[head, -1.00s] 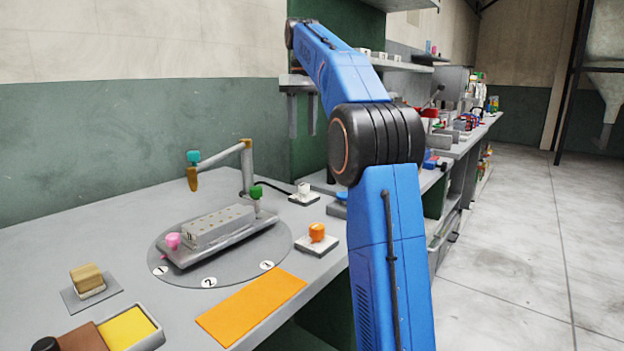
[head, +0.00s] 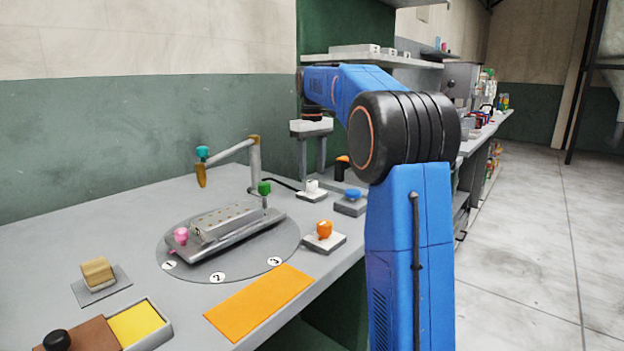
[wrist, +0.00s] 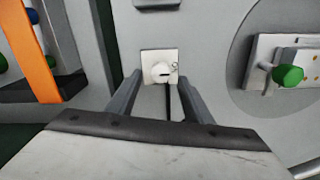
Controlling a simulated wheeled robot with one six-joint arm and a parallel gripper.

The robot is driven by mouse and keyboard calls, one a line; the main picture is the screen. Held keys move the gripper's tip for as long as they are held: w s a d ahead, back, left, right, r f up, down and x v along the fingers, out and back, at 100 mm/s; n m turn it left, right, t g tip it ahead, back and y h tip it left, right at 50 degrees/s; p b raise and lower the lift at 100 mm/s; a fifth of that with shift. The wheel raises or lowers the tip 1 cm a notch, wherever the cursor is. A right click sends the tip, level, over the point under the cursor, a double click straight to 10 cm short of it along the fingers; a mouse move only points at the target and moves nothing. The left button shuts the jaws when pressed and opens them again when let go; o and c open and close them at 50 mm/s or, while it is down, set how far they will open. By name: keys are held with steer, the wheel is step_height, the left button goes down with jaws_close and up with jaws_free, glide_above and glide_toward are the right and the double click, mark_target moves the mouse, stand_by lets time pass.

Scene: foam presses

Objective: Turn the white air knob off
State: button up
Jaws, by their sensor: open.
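The white air knob (head: 312,186) stands on a small pale square plate on the grey bench, with a dark hose running from it. In the wrist view the knob (wrist: 161,71) has a dark slot lying crosswise and small markings on its plate. My gripper (head: 312,172) points down above the knob, fingers apart and empty. In the wrist view my gripper (wrist: 159,82) has one finger on each side of the knob. I cannot tell exactly how far the fingertips are above the plate.
A blue knob (head: 352,193) and an orange knob (head: 324,229) stand close by on the bench. The round press plate (head: 228,262) carries a grey mould with a green handle (head: 264,187). An orange mat (head: 260,303) lies in front. A shelf (head: 370,59) hangs behind my arm.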

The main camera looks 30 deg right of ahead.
mark_target(312, 181)
steer(key=shift+f, duration=1.85)
steer(key=c, duration=1.1)
steer(key=shift+o, duration=0.2)
